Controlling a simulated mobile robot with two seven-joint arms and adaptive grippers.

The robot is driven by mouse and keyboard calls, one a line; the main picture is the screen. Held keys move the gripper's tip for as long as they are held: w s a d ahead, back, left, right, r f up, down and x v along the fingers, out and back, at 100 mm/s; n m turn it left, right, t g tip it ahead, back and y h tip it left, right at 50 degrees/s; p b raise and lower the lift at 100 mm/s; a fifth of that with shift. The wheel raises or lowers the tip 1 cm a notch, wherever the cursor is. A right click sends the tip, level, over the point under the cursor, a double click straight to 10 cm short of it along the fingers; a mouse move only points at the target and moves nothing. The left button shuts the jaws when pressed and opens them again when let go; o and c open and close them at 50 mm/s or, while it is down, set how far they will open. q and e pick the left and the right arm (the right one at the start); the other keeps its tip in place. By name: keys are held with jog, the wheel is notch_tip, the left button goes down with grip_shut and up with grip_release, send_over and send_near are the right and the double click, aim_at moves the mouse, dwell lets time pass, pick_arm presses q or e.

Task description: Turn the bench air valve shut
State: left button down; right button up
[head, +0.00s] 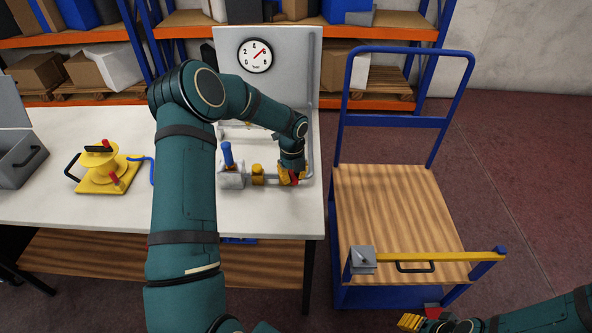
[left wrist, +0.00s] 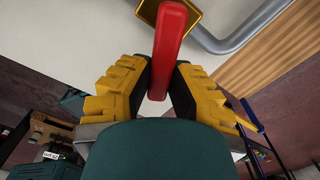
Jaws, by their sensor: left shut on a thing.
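The air valve shows in the left wrist view as a red lever (left wrist: 171,42) on a yellow body (left wrist: 208,10) beside a grey pipe (left wrist: 245,38). My left gripper (left wrist: 158,85) has its yellow fingers closed on the two sides of the lever. In the head view this gripper (head: 291,177) is low over the right part of the bench and hides most of the valve; a little red (head: 294,179) shows between the fingers. My right gripper (head: 424,324) is at the bottom edge, right of the bench, partly cut off; its opening is unclear.
A round gauge (head: 256,54) on the grey panel (head: 290,75) has its red needle pointing up right. A blue-handled fitting (head: 227,155) stands left of the gripper. A yellow vacuum device (head: 107,172) sits on the white bench (head: 60,208). A blue trolley (head: 395,205) stands right of the bench.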

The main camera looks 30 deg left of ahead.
pick_arm(q)
jog(key=m, duration=0.1)
jog(key=s+m+p, duration=0.1)
jog(key=m, duration=0.1)
jog(key=shift+s+a+p, duration=0.15)
jog(key=shift+a+p, duration=0.15)
jog(key=shift+a, duration=0.1)
jog(key=shift+s+a+f+m+p, duration=0.15)
jog(key=shift+a+m+p, duration=0.1)
jog(key=shift+m, duration=0.3)
jog(key=shift+s+a+m+p, duration=0.1)
jog(key=shift+m+p, duration=0.1)
jog(key=shift+m, duration=0.35)
jog(key=c, duration=0.9)
grip_release()
jog(key=shift+o, duration=0.2)
jog(key=shift+w, duration=0.1)
notch_tip(320, 180, up, 12)
